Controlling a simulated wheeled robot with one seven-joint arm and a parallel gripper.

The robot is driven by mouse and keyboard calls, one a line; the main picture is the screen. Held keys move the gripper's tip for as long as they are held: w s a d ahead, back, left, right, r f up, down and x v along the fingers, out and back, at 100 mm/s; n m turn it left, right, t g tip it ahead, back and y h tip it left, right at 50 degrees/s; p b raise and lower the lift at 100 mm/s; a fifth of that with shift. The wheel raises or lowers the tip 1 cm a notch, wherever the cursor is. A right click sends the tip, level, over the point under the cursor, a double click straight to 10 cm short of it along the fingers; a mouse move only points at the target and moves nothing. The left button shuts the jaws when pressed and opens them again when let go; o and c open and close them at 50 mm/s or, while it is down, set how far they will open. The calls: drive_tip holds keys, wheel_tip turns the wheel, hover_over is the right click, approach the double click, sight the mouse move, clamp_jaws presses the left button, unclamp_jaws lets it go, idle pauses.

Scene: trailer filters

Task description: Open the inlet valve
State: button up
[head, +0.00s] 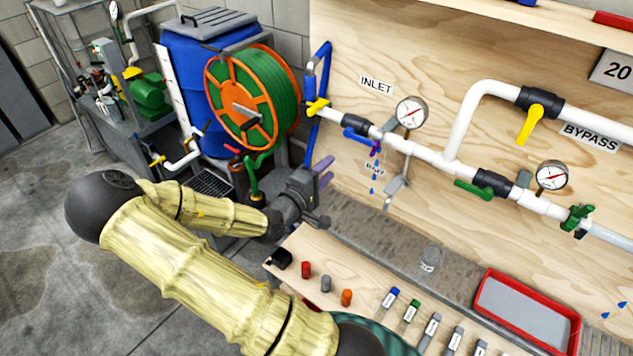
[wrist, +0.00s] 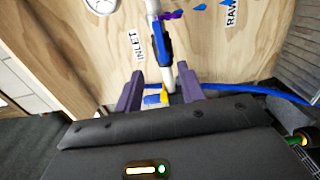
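The white inlet pipe runs along the plywood wall below the INLET label (head: 376,85). A black valve body (head: 358,124) on it has a blue handle (head: 355,136), lying roughly along the pipe. A yellow handle (head: 317,106) sits at the pipe's left end, by the blue hose. My gripper (head: 331,169) is below these handles, apart from them, with purple fingers spread and empty. In the wrist view my gripper (wrist: 160,70) is open; the blue handle (wrist: 163,45) shows beyond the fingertips and the yellow handle (wrist: 163,95) shows between the fingers.
A pressure gauge (head: 411,112) stands right of the blue handle. A hose reel (head: 245,98) and blue barrel (head: 190,75) are to the left. Below, a wooden bench holds small parts, several labelled cartridges and a red tray (head: 479,290). A bypass pipe with a yellow handle (head: 530,125) is farther right.

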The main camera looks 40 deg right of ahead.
drive_tip(key=v, duration=0.3)
drive_tip(key=shift+s+a, duration=0.1)
drive_tip(key=shift+a, duration=0.2)
idle(0.3)
drive_tip(key=w+a+f+m+y, duration=0.1)
drive_tip(key=a+f+m+y, duration=0.2)
drive_tip(key=a+f+y, duration=0.9)
drive_tip(key=s+a+r+g+y, duration=0.1)
drive_tip(key=s+a+r+y, duration=0.4)
drive_tip(key=a+r, duration=0.6)
drive_tip(key=shift+s+r+y, duration=0.3)
drive_tip(key=shift+s+r, duration=0.1)
drive_tip(key=shift+s, duration=0.45)
